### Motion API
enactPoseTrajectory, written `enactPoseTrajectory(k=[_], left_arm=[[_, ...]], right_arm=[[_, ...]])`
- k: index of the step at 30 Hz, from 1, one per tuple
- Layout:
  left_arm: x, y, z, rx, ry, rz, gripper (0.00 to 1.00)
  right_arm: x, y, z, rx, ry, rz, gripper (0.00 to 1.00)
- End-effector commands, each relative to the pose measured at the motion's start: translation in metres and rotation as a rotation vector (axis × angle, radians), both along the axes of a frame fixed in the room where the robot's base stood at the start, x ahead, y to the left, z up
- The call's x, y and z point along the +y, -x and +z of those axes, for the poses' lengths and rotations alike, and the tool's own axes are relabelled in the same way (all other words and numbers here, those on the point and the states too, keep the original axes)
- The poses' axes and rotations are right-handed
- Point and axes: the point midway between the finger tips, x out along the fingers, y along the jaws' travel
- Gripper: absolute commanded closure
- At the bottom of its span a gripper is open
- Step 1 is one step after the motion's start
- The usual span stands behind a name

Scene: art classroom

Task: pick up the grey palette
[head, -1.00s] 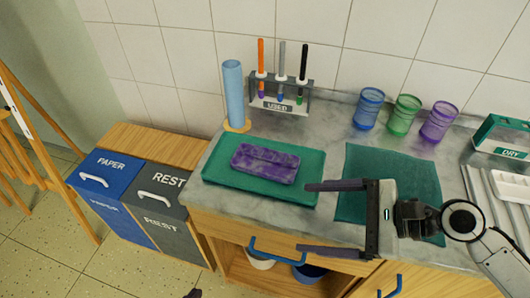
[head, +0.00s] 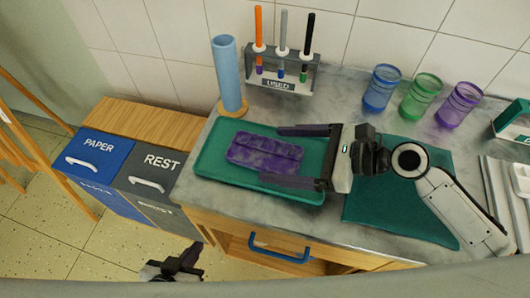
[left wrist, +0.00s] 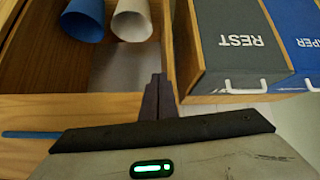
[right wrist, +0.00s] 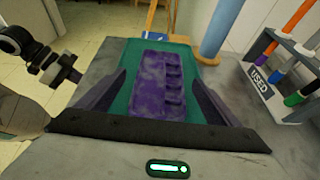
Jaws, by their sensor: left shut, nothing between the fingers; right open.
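A purple, mottled block with a row of wells (head: 252,148) lies on the green tray (head: 215,177); it is the only palette-like thing I see, and it looks purple rather than grey. It also shows in the right wrist view (right wrist: 155,90). My right gripper (head: 271,155) is open, its fingers on either side of the block's right part, with a gap to each side. I cannot tell how far above the tray they are. My left gripper (head: 182,268) is low in front of the counter; the left wrist view shows its fingers (left wrist: 157,85) shut and empty.
A blue cylinder (head: 228,75) and a rack of brushes (head: 283,75) stand behind the tray. A green cloth (head: 370,205) lies to the right, under my right arm. Blue, green and purple cups (head: 421,98) stand behind it. PAPER and REST bins (head: 145,185) are left of the counter.

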Motion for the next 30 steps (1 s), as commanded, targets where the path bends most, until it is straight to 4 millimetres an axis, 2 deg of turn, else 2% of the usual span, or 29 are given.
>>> enactPoseTrajectory(k=[4,13,21,30], left_arm=[[0.0,-0.005,0.003,-0.011,0.001,-0.001,1.0],[-0.001,-0.012,0.008,-0.027,0.002,0.0,1.0],[-0.001,-0.01,0.007,-0.023,0.002,0.0,1.0],[0.0,-0.006,0.007,-0.015,0.001,0.0,1.0]], right_arm=[[0.016,-0.006,-0.007,-0.001,-0.001,0.0,0.14],[0.02,-0.008,-0.009,-0.002,0.002,0.0,0.14],[0.02,-0.007,-0.009,0.0,0.001,0.0,0.59],[0.02,-0.008,-0.003,-0.002,0.001,0.0,0.59]])
